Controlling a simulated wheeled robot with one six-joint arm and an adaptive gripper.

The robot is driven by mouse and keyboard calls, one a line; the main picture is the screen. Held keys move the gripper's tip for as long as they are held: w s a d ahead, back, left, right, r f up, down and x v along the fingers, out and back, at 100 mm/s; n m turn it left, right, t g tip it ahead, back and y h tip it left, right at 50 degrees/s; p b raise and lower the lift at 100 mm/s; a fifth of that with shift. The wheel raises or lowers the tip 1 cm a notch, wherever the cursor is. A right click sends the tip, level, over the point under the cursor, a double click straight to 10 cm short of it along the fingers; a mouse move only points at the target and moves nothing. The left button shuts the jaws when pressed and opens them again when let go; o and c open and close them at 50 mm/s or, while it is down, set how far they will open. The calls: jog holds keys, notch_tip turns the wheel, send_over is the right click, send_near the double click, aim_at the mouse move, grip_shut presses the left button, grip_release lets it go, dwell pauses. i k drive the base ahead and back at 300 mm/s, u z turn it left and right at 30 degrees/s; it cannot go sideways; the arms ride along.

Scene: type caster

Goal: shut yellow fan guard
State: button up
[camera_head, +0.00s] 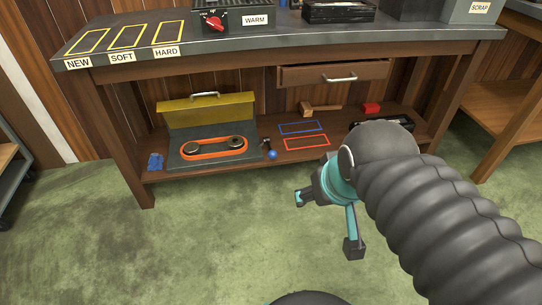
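The yellow guard (207,107) stands raised behind a grey base unit (178,162) on the bench's lower shelf. It has a small handle on its upper front. Below it, an orange belt (214,154) runs around two dark round pulleys on the base and lies uncovered. My gripper (325,222) is in front of the bench and to the right of the guard, apart from it. Its two fingers are spread wide with nothing between them.
A blue-knobbed lever (270,152) stands right of the base. A blue object (155,161) lies left of it. Blue (302,128) and red (306,142) outlines mark the shelf, with a wooden mallet (318,108) behind. A drawer (333,74) and benchtop (230,42) overhang the shelf.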

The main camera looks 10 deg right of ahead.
aim_at(191, 111)
jog(key=u, duration=0.25)
jog(key=k, duration=0.95)
jog(key=u, duration=1.85)
jog(key=i, duration=3.5)
jog(key=z, duration=1.4)
jog(key=i, duration=0.85)
jog(key=z, duration=1.25)
jog(key=i, duration=0.35)
jog(key=z, duration=0.15)
